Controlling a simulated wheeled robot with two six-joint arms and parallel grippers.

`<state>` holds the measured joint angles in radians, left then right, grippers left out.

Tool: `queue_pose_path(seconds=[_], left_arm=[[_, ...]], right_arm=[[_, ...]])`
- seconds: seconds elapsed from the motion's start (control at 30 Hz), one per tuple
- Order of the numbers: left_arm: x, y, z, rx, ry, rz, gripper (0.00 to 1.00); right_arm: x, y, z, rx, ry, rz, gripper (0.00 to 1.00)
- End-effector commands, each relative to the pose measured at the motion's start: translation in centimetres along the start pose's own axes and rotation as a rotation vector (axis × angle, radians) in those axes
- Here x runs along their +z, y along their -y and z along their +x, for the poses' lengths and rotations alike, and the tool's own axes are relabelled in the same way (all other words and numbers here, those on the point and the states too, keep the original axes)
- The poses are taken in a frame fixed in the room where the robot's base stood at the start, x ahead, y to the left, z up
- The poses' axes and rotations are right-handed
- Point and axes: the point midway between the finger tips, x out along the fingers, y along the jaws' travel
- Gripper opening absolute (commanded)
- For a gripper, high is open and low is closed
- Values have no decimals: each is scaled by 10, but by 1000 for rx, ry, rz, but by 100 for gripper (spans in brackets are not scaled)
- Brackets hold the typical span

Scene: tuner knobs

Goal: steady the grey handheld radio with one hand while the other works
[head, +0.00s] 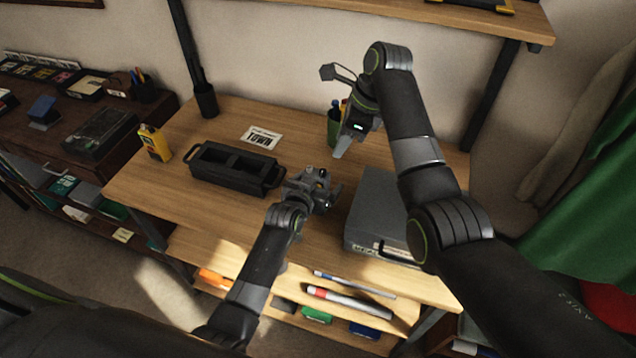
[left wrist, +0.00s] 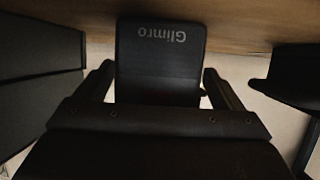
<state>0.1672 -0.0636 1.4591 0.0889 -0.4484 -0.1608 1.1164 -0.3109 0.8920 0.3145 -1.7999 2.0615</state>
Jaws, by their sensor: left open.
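The grey handheld radio (head: 309,176), with small knobs on top, is on the desk in the middle of the head view, partly hidden by my left gripper (head: 316,192). In the left wrist view a dark grey body with the upside-down word "Glimro" (left wrist: 160,58), apparently the radio, sits between the two open fingers of my left gripper (left wrist: 160,90). I cannot tell if either finger touches it. My right gripper (head: 344,145) is above the desk, behind and to the right of the radio, pointing down; its finger opening cannot be made out.
A black tray with handles (head: 218,178) lies left of the radio; a grey case (head: 372,205) is close on its right. A green pen cup (head: 333,128) stands behind, near my right gripper. A yellow device (head: 154,143) and a printed card (head: 262,137) are farther left. The desk's front left is clear.

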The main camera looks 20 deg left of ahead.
Motion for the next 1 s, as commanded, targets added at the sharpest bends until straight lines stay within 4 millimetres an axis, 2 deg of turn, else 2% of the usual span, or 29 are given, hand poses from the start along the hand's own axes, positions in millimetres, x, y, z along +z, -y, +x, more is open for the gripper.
queue_pose_path(seconds=[0.13,0.53,0.73,1.0], left_arm=[[0,0,0,0,0,0,86],[0,0,0,0,0,0,34],[0,0,0,0,0,0,32],[0,0,0,0,0,0,32]], right_arm=[[0,0,0,0,0,0,36],[0,0,0,0,0,0,36],[-6,1,0,6,36,1,37],[-39,6,-4,25,266,-14,37]])
